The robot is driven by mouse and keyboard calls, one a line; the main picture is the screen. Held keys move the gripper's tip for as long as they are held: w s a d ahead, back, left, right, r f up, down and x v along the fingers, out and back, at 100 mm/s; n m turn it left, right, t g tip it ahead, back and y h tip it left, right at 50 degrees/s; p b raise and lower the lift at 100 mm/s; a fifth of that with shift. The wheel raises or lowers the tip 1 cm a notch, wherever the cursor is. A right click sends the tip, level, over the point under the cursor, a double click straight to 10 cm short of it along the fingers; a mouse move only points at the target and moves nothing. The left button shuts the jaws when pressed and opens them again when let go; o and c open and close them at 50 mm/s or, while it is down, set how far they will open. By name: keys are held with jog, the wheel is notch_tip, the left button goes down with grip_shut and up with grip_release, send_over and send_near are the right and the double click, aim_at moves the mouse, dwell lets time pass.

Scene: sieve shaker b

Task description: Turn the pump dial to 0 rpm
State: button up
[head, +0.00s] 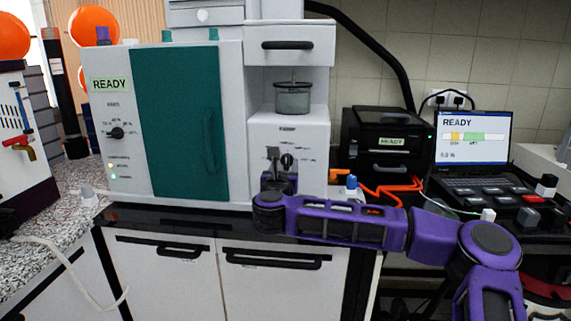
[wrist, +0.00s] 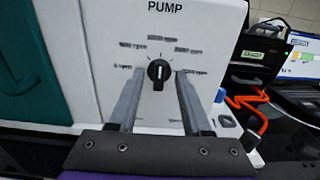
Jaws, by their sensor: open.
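The pump dial (wrist: 158,71) is a black round knob with a light pointer mark, on a white panel labelled PUMP. Its pointer looks roughly upright, tilted slightly right; the rpm labels around it are too blurred to read. In the head view the dial (head: 287,161) shows on the front of the white pump unit (head: 315,135). My gripper (wrist: 158,82) is open, with one finger on each side of the dial in the wrist view. I cannot tell whether the fingers touch it. In the head view my gripper (head: 275,160) is in front of the panel, at the dial's left.
A white cabinet with a teal door (head: 180,120) and its own READY-side knob (head: 116,132) stands left. A glass vessel (head: 292,98) sits above the pump panel. A black device (head: 385,140), orange tubing (head: 385,188) and a laptop (head: 472,145) are right.

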jog(key=shift+w, duration=0.9)
jog(key=shift+c, duration=0.3)
grip_shut()
